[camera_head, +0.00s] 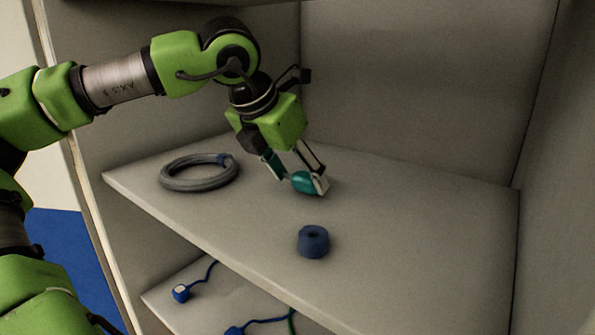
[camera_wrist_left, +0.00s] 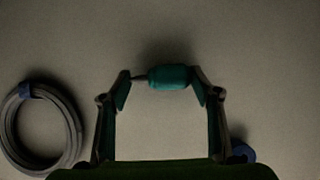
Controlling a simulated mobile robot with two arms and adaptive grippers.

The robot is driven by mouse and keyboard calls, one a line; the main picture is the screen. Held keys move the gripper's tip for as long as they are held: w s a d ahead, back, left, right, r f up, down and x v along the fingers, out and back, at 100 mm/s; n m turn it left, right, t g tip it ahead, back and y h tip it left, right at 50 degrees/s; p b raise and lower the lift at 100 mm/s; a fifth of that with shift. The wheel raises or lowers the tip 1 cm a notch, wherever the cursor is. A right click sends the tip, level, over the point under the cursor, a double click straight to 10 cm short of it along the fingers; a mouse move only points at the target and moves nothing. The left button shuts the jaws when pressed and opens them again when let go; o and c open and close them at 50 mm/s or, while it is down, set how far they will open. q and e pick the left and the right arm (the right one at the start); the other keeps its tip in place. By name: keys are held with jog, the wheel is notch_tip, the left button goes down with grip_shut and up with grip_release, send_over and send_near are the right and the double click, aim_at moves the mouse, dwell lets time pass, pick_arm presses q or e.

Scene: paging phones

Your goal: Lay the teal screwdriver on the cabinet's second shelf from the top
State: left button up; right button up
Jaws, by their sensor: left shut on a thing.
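The teal screwdriver (camera_head: 303,182) is between the fingertips of my left gripper (camera_head: 296,183), low over the cabinet shelf (camera_head: 410,225). In the left wrist view the teal handle (camera_wrist_left: 169,77) and a short dark shaft span the gap between the fingertips (camera_wrist_left: 160,79). My left gripper is shut on the screwdriver. A shadow shows beside the screwdriver; I cannot tell whether it touches the shelf. My right gripper is not in view.
A coiled grey hose (camera_head: 198,187) with a blue band lies left on the shelf. A dark blue roll (camera_head: 313,241) sits near the front edge. A lower shelf holds blue-ended cables (camera_head: 181,292). The shelf's right side is clear. Cabinet walls stand behind and right.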

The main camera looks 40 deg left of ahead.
pick_arm(q)
jog(key=shift+a+f, duration=0.1)
jog(key=shift+f, duration=0.15)
jog(key=shift+f+b, duration=0.2)
jog(key=shift+b, duration=0.1)
jog(key=o, duration=1.1)
jog(key=shift+r, duration=0.1)
jog(key=shift+r+p, duration=0.25)
jog(key=shift+p, duration=0.15)
jog(key=b+v, duration=0.1)
jog(key=v, duration=0.6)
jog(key=shift+s+r+b, duration=0.1)
jog(key=shift+b, duration=0.25)
